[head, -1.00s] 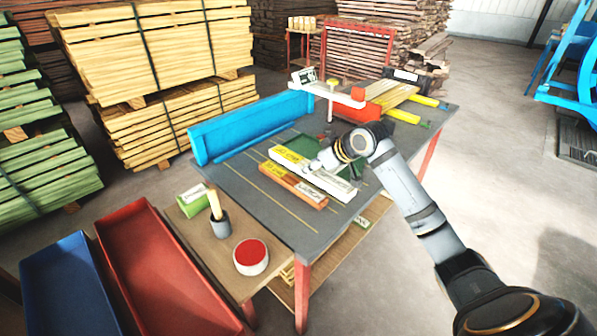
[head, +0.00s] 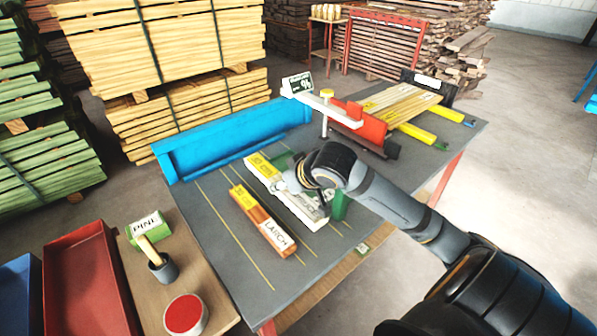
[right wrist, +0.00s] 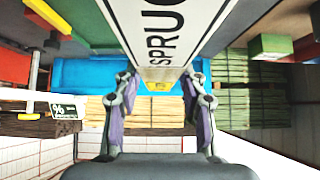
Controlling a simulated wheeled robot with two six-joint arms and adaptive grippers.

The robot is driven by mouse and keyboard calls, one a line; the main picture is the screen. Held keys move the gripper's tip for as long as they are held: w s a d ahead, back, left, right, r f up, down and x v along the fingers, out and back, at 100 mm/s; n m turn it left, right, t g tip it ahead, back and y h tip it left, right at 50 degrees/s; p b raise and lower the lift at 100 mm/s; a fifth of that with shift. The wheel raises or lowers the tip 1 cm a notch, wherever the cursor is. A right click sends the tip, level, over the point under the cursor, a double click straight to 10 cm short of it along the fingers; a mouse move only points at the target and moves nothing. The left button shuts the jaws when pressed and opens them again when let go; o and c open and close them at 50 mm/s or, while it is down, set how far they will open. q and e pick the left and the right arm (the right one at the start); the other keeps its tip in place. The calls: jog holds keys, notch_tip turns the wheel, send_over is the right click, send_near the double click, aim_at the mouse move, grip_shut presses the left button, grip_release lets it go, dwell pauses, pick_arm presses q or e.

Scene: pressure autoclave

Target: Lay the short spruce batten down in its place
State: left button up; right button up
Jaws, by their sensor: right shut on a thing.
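The short spruce batten (head: 262,173) is a pale bar with a yellow end and a white label; the label also shows in the right wrist view (right wrist: 165,35). My right gripper (head: 303,180) is shut on it around its middle, with the fingers on both sides in the right wrist view (right wrist: 160,80). The batten is low over the grey table, roughly parallel to the orange-brown larch batten (head: 262,222) on its left. Whether it touches the table cannot be told. Green pieces (head: 339,206) show on its right side, partly hidden by my gripper. My left gripper is out of view.
A blue trough (head: 235,143) lines the table's back-left edge. A white arm with a post (head: 325,118), a red block (head: 368,125) and yellow bars (head: 425,136) stand behind. The table's front left is bare.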

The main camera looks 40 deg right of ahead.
jog(key=shift+w+a, duration=0.1)
jog(key=shift+a, duration=0.15)
jog(key=w, duration=0.1)
jog(key=w+d+f, duration=0.1)
jog(key=d, duration=0.1)
jog(key=shift+w+d+f, duration=0.25)
jog(key=shift+w, duration=0.15)
jog(key=w+d+f, duration=0.6)
jog(key=f, duration=0.1)
jog(key=shift+w+d, duration=0.1)
jog(key=shift+w+d+f, duration=0.15)
jog(key=shift+d+f, duration=0.05)
jog(key=shift+f, duration=0.1)
jog(key=shift+w+d+f, duration=0.2)
jog(key=shift+w+f, duration=0.05)
jog(key=shift+f, duration=0.15)
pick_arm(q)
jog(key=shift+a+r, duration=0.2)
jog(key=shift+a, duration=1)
pick_arm(e)
jog(key=shift+f, duration=1.45)
jog(key=shift+s+f, duration=0.1)
